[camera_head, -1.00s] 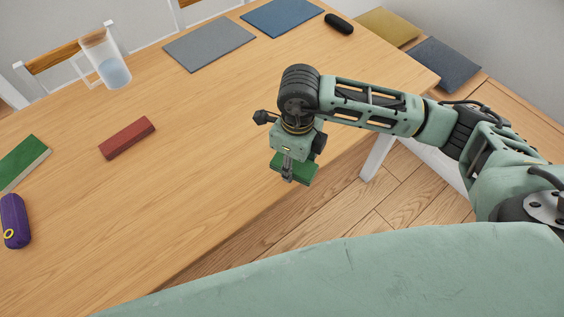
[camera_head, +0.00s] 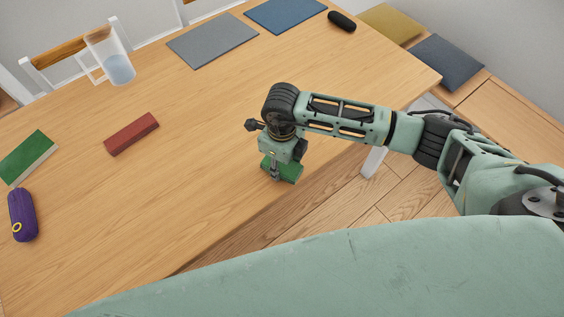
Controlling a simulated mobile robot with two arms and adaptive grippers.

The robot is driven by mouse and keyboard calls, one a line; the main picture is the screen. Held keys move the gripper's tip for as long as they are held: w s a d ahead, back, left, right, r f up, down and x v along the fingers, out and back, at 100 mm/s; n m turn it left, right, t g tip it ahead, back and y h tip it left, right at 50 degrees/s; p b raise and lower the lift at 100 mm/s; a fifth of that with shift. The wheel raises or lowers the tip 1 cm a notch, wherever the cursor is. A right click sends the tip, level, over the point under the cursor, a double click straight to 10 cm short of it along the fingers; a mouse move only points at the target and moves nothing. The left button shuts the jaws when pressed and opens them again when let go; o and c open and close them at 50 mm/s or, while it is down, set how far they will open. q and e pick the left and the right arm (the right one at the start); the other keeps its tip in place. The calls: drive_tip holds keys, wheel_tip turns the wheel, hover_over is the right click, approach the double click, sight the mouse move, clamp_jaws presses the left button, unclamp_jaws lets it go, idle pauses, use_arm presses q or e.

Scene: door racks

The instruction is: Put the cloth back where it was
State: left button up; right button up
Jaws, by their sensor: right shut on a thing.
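My right gripper (camera_head: 276,178) points down over the near right part of the wooden table and is shut on a small flat green thing, which looks like the cloth (camera_head: 291,173). The gripper hides part of the cloth. I cannot tell whether the cloth touches the table top or is a little above it. My left gripper is not in view. A grey mat (camera_head: 212,41) and a blue mat (camera_head: 286,14) lie flat at the table's far side.
A black case (camera_head: 342,21) lies near the far right edge. The middle of the table (camera_head: 205,115) is clear.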

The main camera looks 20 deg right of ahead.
drive_tip(key=o, duration=0.6)
drive_tip(key=shift+f, duration=0.15)
drive_tip(key=o, duration=0.5)
drive_tip(key=shift+r, duration=0.65)
wheel_tip(320, 180, up, 11)
drive_tip(key=b, duration=0.1)
